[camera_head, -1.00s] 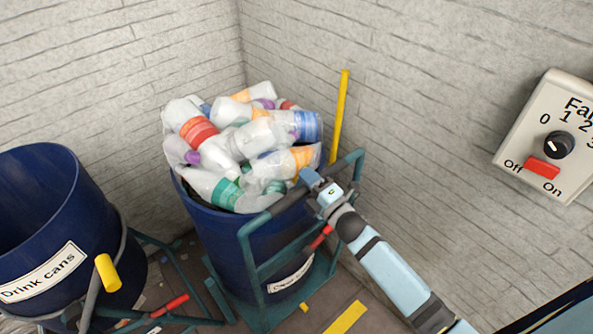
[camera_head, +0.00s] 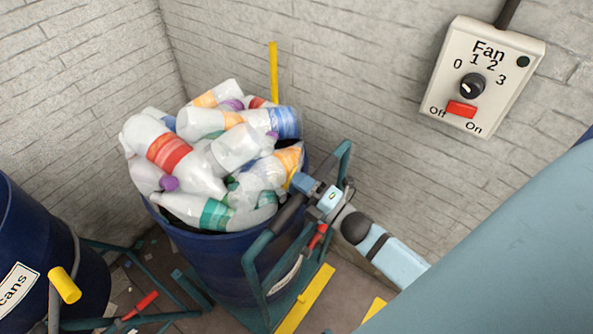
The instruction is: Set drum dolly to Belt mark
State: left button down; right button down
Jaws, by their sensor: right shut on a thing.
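The drum dolly (camera_head: 252,272) is a teal tube frame under and beside a dark blue drum (camera_head: 205,262) heaped with plastic bottles. Its raised handle frame is on the right side of the drum. My right gripper (camera_head: 318,192) is shut on the dark grip of this handle, and its arm comes in from the lower right. A label on the drum is mostly hidden by the frame. Yellow floor strips (camera_head: 306,298) lie along the dolly's right side. I cannot tell whether they are the Belt mark. My left gripper is not in view.
Another blue drum (camera_head: 30,255), labelled as cans, stands at the lower left with a yellow-ended handle (camera_head: 64,285). A fan switch box (camera_head: 482,75) hangs on the right wall. My pale blue arm part covers the lower right.

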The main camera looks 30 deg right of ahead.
jog(key=c, duration=0.8)
grip_release()
jog(key=b+v, duration=0.3)
jog(key=v, duration=1)
jog(key=shift+s, duration=0.35)
jog(key=shift+d+f, duration=0.1)
